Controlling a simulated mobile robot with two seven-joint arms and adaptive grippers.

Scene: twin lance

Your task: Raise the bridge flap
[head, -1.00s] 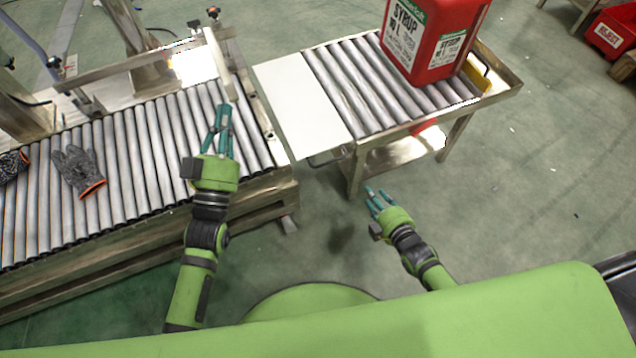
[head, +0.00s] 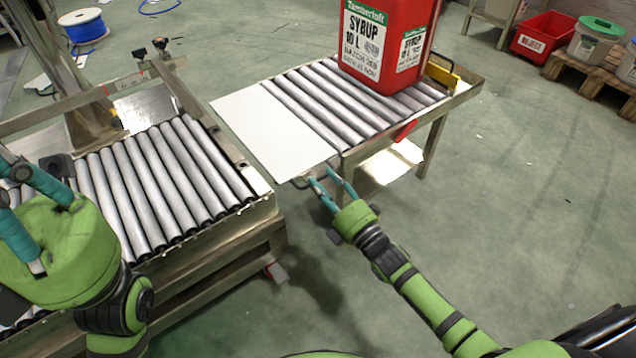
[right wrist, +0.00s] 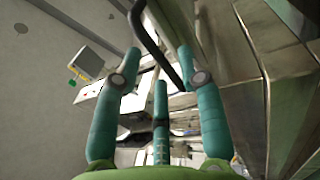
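The bridge flap, a plain white plate (head: 262,125), extends from the left end of the roller cart (head: 395,140) towards the conveyor. It looks about level with the cart's rollers; I cannot tell whether its far edge rests on the conveyor frame. A dark curved handle (head: 306,181) shows by its near corner. My right gripper (head: 325,186) is at this handle with its fingers apart. In the right wrist view a dark bar (right wrist: 150,42) runs between the spread fingers (right wrist: 158,80); contact is unclear. My left gripper (head: 28,205) is open and large at the left edge, over the conveyor.
A red syrup canister (head: 385,45) stands on the cart's rollers. The roller conveyor (head: 165,185) lies to the left, with a gap below the flap. A red reject bin (head: 543,38) and lidded tubs stand at the far right.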

